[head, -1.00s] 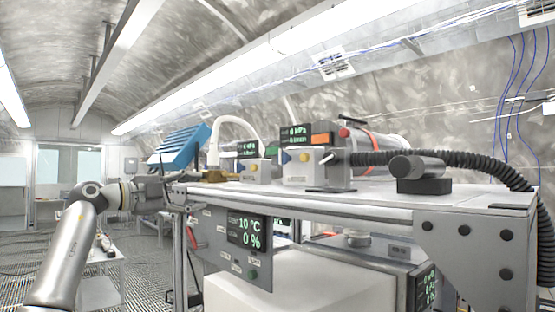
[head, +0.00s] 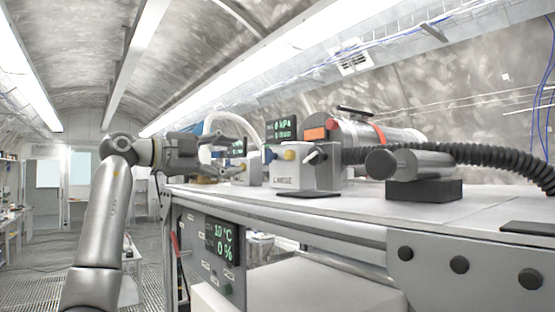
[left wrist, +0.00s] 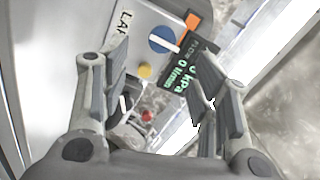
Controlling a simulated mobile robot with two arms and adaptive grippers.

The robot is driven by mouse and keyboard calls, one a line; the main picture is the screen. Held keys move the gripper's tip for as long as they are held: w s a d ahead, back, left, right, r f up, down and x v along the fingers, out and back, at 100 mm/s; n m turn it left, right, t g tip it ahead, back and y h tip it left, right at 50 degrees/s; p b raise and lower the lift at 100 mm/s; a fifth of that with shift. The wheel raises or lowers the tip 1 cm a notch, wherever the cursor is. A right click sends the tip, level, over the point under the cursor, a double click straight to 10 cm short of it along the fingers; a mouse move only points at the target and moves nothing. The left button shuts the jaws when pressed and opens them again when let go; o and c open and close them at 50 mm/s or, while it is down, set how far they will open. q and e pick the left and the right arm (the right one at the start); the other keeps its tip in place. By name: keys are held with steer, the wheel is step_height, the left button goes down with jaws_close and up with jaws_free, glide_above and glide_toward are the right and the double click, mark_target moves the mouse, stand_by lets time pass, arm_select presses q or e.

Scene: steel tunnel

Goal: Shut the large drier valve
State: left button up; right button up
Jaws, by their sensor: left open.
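The large drier unit (head: 300,175) is a pale box labelled LARGE on the bench, with a green-lit display above it. A pale lever (head: 315,156) is at the box's right side. My left gripper (head: 230,154) is open and empty, left of the box and apart from it. My right gripper is out of view.
A smaller unit (head: 238,172) stands behind, partly hidden by the gripper. A ribbed black hose (head: 490,160) and a grey cylinder on a black block (head: 425,190) lie on the bench at right. A display panel (head: 222,245) hangs below the bench edge.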

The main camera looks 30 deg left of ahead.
mark_target(265, 156)
arm_select(q)
steer(key=shift+w+d+r, duration=0.15)
steer(key=shift+w, duration=0.2)
steer(key=p+x, duration=0.3)
steer(key=x, duration=0.1)
steer(key=shift+d+r, duration=0.1)
steer(key=shift+r, duration=0.2)
steer(key=p+x, duration=0.1)
steer(key=x, duration=0.2)
steer(key=shift+w+f+p, duration=0.2)
steer(key=shift+w+p, duration=0.05)
steer(key=shift+p, duration=0.1)
steer(key=shift+w+d+f, duration=0.1)
steer(key=shift+w+d, duration=0.15)
steer(key=shift+w, duration=0.35)
steer(key=shift+s+a, duration=0.1)
steer(key=shift+s, duration=0.1)
steer(key=shift+c, duration=0.6)
steer(key=shift+w, duration=0.1)
steer(key=c, duration=0.9)
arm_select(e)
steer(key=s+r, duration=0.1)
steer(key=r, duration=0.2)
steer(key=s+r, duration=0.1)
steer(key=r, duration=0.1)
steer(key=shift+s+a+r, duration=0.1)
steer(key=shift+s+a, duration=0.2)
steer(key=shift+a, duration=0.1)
